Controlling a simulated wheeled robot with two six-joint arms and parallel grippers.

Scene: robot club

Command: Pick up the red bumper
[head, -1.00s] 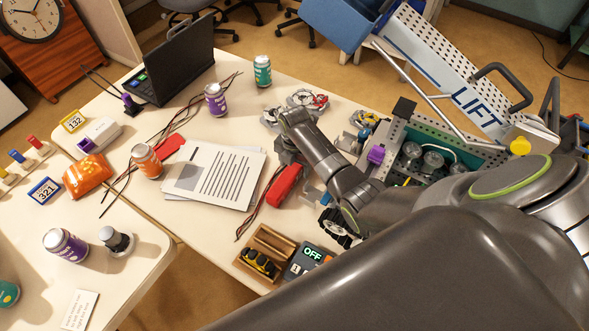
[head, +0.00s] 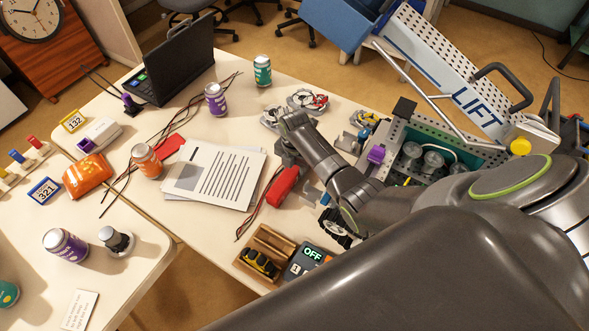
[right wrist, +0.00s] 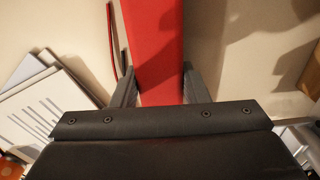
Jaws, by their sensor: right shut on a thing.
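The red bumper (head: 282,187) is a long red bar near the middle of the table, just right of the printed sheets. In the right wrist view the red bar (right wrist: 155,45) runs between the two fingers and fills the gap. My right gripper (right wrist: 157,85) is shut on it, one finger along each side. In the head view my right gripper (head: 287,160) reaches over the bar from above, and its wrist hides the bar's far end. I cannot tell whether the bar touches the table. My left gripper is not in view.
Printed sheets (head: 213,172) lie left of the bar, with a thin dark cable between. Small drones (head: 306,99) lie behind my gripper. A metal-framed machine (head: 395,150) stands close right.

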